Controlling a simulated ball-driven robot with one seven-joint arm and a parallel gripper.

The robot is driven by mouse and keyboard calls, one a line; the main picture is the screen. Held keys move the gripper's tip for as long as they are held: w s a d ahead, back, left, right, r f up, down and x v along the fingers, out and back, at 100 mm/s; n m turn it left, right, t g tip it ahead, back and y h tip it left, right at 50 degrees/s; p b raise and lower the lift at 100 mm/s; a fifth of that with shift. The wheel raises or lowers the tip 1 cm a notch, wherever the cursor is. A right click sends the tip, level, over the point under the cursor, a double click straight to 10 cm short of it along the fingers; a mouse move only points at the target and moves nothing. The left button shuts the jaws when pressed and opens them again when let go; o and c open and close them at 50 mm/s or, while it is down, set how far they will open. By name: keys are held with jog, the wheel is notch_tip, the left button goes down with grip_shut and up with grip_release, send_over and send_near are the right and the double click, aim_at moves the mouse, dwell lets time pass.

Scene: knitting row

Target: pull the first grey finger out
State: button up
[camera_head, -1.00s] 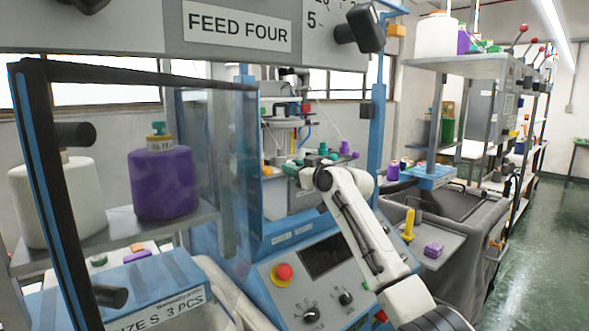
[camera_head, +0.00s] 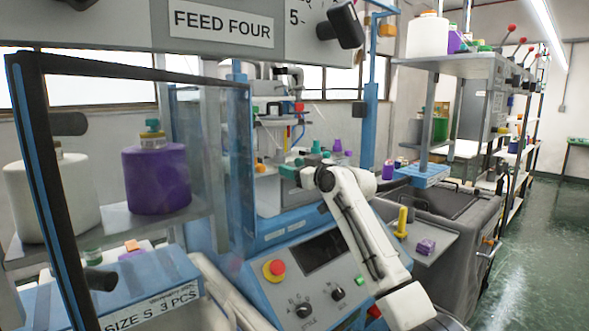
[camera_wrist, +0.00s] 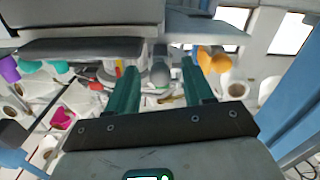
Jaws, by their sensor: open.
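My gripper (camera_wrist: 159,68) is open in the wrist view, its two dark green fingers pointing into the knitting machine. A rounded grey piece (camera_wrist: 160,74), probably the grey finger, shows in the gap between the fingertips. Neither fingertip clearly touches it, and its lower part is hard to make out. In the head view my gripper (camera_head: 291,171) shows small and dark green at the end of the white arm, in front of the machine's working area. The grey finger cannot be picked out there.
In the wrist view an orange piece (camera_wrist: 213,60) stands close right of the fingers. Teal pieces (camera_wrist: 58,66) and a purple piece (camera_wrist: 9,68) are at left, and a dark bar (camera_wrist: 80,48) crosses above. The clear guard (camera_head: 210,165) stands left of the arm in the head view.

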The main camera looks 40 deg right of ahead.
jog(key=s+b, duration=0.2)
jog(key=s, duration=0.8)
jog(key=shift+s+d, duration=0.2)
jog(key=shift+s, duration=0.2)
jog(key=shift+f, duration=0.1)
